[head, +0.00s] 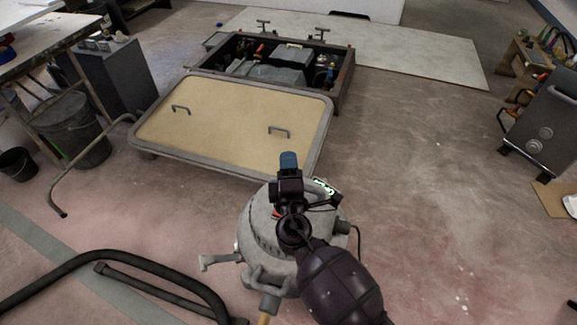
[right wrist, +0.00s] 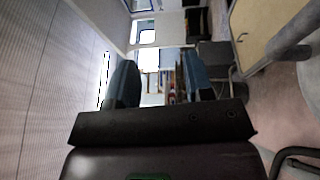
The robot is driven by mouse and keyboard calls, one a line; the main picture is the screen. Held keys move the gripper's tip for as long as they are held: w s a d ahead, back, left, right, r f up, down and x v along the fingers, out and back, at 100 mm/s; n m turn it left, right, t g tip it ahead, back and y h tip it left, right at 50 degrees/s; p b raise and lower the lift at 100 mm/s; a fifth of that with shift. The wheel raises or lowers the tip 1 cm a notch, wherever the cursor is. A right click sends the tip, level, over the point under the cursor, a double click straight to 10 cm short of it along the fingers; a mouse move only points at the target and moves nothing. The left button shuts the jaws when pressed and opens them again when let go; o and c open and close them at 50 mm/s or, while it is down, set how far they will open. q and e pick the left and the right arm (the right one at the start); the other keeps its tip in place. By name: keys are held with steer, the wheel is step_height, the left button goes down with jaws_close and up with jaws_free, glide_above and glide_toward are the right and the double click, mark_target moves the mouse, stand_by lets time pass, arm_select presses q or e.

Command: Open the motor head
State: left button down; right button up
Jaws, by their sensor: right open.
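A grey, rounded machine (head: 256,222), which appears to be the motor unit, stands on the floor at the lower middle of the head view. A metal bracket or handle sticks out at its left, and a dark cable shows at its right. My right gripper (head: 289,162) is over its top, pointing away from me, and my arm hides much of the machine's right side. I cannot tell whether the gripper touches it. In the right wrist view the two blue fingers (right wrist: 162,82) are apart with nothing between them. My left gripper is not in view.
A tan hatch panel (head: 225,120) with two handles lies beyond the machine, before an open compartment (head: 345,85) of equipment. Buckets (head: 70,125) and a bench (head: 40,35) are at left. A dark tubular frame (head: 100,258) is at lower left. Floor at right is clear up to a grey cabinet (head: 545,125).

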steer(key=shift+c, duration=0.2)
jaws_close()
stand_by(0.4)
stand_by(0.8)
steer(key=shift+o, duration=0.2)
jaws_free()
steer(key=shift+s, duration=0.1)
steer(key=s, duration=1)
steer(key=shift+s+d+f+p, duration=0.3)
steer(key=shift+d+f, duration=0.15)
